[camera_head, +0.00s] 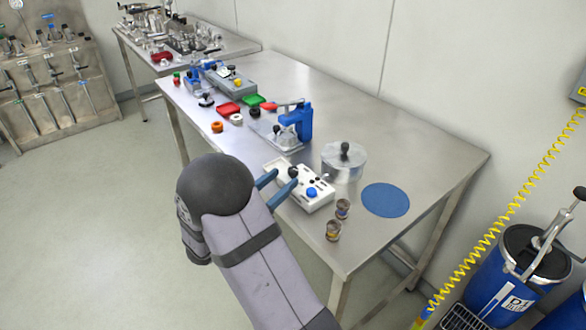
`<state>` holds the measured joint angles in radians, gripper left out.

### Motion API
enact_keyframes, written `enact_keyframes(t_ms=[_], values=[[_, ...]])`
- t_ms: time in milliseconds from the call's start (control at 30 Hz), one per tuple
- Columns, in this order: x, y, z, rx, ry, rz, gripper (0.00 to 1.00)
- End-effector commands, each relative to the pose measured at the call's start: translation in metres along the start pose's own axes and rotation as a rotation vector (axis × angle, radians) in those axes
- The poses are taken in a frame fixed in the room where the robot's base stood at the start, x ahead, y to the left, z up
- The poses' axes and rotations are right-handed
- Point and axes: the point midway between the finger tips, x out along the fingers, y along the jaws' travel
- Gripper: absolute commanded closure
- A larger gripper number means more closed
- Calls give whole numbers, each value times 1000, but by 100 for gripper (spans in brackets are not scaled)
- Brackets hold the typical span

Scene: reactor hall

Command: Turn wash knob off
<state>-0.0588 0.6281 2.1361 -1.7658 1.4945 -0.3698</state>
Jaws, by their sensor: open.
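A white control box (318,200) lies on the steel table near its front edge. A black knob (293,171) stands up at its left end, and a blue round knob or button (312,192) sits toward its right end, with small dark controls beside it. Labels are too small to read, so I cannot tell which one is the wash knob. My gripper (286,176) has two blue fingers, apart, reaching over the left end of the box around or just in front of the black knob. I cannot tell whether they touch it. The fingers and arm hide part of the box's front left.
A lidded metal pot (344,162) stands just behind the box. Two small jars (338,220) stand at its right, near the table edge. A blue round mat (386,200) lies further right. A blue device (300,122) and small trays are further back.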

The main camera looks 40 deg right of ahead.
Motion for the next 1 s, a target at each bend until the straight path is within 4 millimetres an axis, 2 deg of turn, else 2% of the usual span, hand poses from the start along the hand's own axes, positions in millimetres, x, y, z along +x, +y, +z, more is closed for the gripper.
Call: enact_keyframes(t_ms=[200, 400, 600, 833, 867, 1000], values=[[30, -1, 1, -1, 1, -5, 59], [51, -1, 1, 0, 1, -3, 59], [59, -1, 0, -1, 1, -1, 59], [59, 0, 0, 0, 0, 0, 59], [59, 0, 0, 0, 0, 0, 63], [59, 0, 0, 0, 0, 0, 97]])
